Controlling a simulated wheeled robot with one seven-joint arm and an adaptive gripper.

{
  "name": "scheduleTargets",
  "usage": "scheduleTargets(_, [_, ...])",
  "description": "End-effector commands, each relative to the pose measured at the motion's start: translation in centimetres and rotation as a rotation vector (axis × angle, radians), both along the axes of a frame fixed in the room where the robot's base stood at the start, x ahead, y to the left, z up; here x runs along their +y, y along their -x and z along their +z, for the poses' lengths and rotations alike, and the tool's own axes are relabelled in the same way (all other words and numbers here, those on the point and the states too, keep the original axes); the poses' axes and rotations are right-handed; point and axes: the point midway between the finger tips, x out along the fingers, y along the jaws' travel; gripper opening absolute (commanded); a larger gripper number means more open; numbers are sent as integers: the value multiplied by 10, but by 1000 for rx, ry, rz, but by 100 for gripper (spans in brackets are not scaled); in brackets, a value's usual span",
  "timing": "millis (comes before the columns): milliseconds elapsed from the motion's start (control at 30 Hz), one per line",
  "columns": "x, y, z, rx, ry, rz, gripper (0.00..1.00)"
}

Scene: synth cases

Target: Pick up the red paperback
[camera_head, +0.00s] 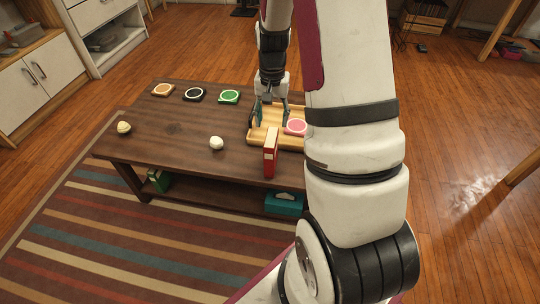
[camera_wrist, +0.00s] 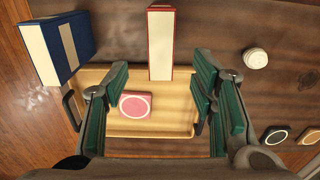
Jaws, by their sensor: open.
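The red paperback (camera_head: 270,152) stands upright on the dark wooden table, at the near edge of a wooden tray (camera_head: 256,138). In the wrist view the red paperback (camera_wrist: 160,42) shows its pale page block framed by red covers, at the top centre. My gripper (camera_head: 271,115) is open and empty over the tray, on the far side of the paperback. In the wrist view its fingers (camera_wrist: 155,85) are spread wide, with the paperback ahead of them and apart from them.
A pink coaster (camera_wrist: 135,105) lies in the tray. A blue book (camera_wrist: 58,46) stands beside the tray. A white ball (camera_head: 216,143) and yellowish ball (camera_head: 124,128) sit on the table. Orange (camera_head: 163,90), black (camera_head: 194,94) and green (camera_head: 229,97) coasters lie at the back. My arm hides the table's right side.

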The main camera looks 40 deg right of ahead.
Motion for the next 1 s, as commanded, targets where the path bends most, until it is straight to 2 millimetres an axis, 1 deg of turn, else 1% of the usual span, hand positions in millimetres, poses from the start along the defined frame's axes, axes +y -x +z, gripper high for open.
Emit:
scheduleTargets(33, [0, 0, -12, 1, -2, 0, 52])
scheduleTargets(100, [1, 0, -22, 1, -2, 1, 52])
scheduleTargets(200, [1, 0, -32, -1, -1, 2, 52])
scheduleTargets(467, [1, 0, -44, 0, 0, 2, 52])
scheduleTargets(700, [3, 2, -77, 1, -2, 0, 52])
scheduleTargets(800, [3, 2, -87, 1, -1, 1, 52])
scheduleTargets(1000, [3, 1, -88, -1, 0, 2, 52])
